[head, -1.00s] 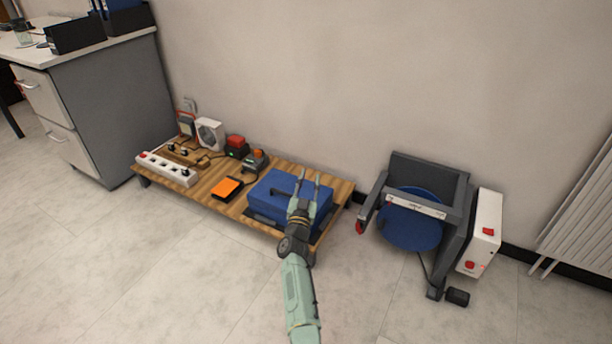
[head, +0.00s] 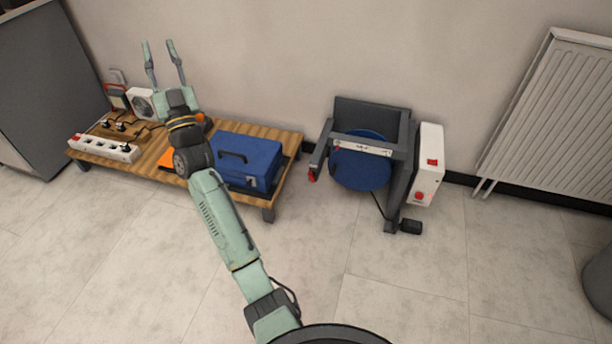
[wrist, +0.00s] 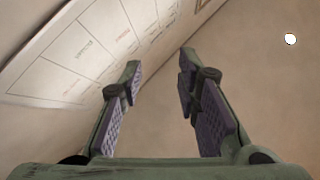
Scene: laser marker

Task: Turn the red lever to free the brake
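The dark grey laser marker (head: 402,150) with a blue round plate (head: 362,165) stands on the floor by the wall. A small red part (head: 312,175), perhaps the red lever, sits at its lower left side; it is too small to make out its shape. My gripper (head: 158,47) is open and empty, raised at the left over the low wooden table, well left of the marker. The wrist view shows its two fingers (wrist: 160,64) apart with nothing between them; neither the marker nor the lever shows there.
The low wooden table (head: 285,150) holds a blue toolbox (head: 246,160), a white power strip (head: 104,148) and a white fan box (head: 140,103). A white control box (head: 427,165) with red buttons adjoins the marker. A radiator (head: 550,115) is at right.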

